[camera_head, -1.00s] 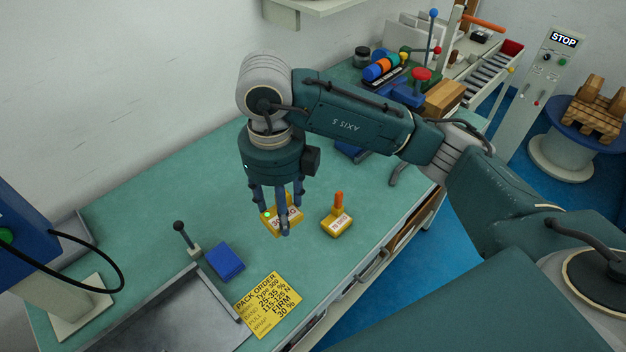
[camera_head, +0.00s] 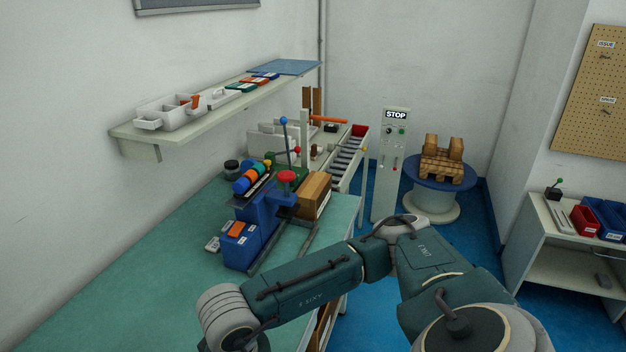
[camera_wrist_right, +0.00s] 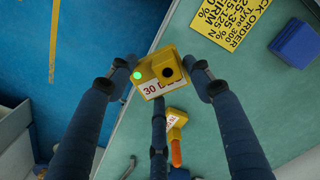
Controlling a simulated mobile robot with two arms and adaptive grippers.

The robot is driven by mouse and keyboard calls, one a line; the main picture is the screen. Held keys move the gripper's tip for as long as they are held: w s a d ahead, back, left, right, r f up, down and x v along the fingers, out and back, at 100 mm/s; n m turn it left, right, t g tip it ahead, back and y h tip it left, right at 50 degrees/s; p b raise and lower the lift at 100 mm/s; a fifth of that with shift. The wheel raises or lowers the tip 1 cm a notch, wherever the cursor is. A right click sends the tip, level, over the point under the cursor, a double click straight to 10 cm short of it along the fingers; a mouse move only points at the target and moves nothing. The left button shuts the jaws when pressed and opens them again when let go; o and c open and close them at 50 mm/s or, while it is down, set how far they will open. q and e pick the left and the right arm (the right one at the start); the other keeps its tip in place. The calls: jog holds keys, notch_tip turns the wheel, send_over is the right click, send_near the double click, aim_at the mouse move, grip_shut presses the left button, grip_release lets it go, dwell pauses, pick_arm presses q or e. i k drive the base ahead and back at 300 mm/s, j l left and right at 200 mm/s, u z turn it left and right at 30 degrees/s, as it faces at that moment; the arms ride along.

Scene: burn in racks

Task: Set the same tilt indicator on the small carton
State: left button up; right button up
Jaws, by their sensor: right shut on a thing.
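In the head view a brown box (camera_head: 312,196), possibly the carton, stands behind a blue press-like device (camera_head: 256,220). My left gripper is not in view.
The green bench (camera_head: 150,265) is clear at its near left. A yellow order card (camera_wrist_right: 222,20) and a blue block (camera_wrist_right: 297,43) lie on it. A wall shelf (camera_head: 215,108) overhangs the bench. A STOP post (camera_head: 391,165) and a blue-topped round stand (camera_head: 437,178) are beyond.

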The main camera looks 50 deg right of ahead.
aim_at(313, 185)
jog(key=i+l+u, duration=0.15)
jog(key=l+u, duration=0.15)
jog(key=l, duration=1.9)
jog(key=k+l+u, duration=0.1)
jog(key=l+u, duration=0.2)
jog(key=l, duration=1.9)
